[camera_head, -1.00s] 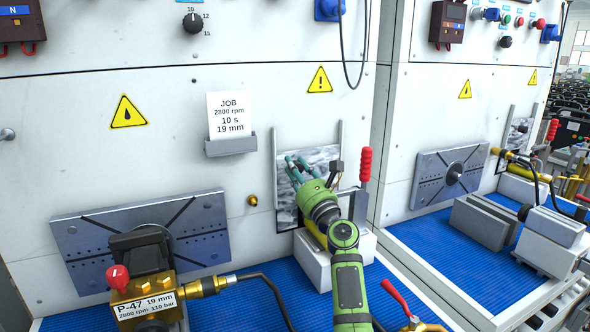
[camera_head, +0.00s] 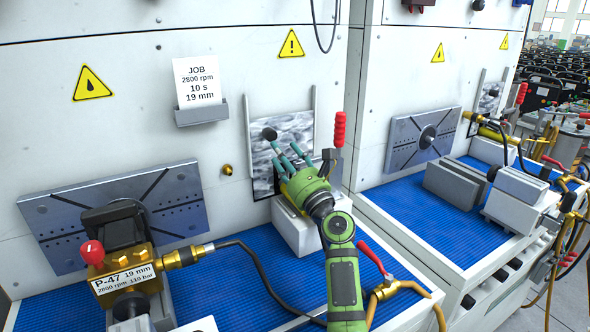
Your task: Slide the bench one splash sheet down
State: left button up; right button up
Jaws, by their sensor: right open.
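The bench one splash sheet (camera_head: 296,127) is a cloudy grey, see-through panel between two upright rails on the white front wall. A dark round knob (camera_head: 269,133) shows on its upper left part. A dark strip of wall opening shows below it at the left. My right gripper (camera_head: 288,157) is open, with its teal fingers spread in front of the sheet, below and right of the knob. I cannot tell whether a finger touches the sheet. My left gripper is not in view.
A white block (camera_head: 293,229) stands below the sheet, with a red-handled lever (camera_head: 339,130) right of the rails. The brass pump (camera_head: 124,273) with its black hose is at lower left. A second bench (camera_head: 412,219) stands to the right. Blue matting (camera_head: 225,268) is partly clear.

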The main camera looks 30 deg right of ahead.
jog(key=shift+v, duration=2.65)
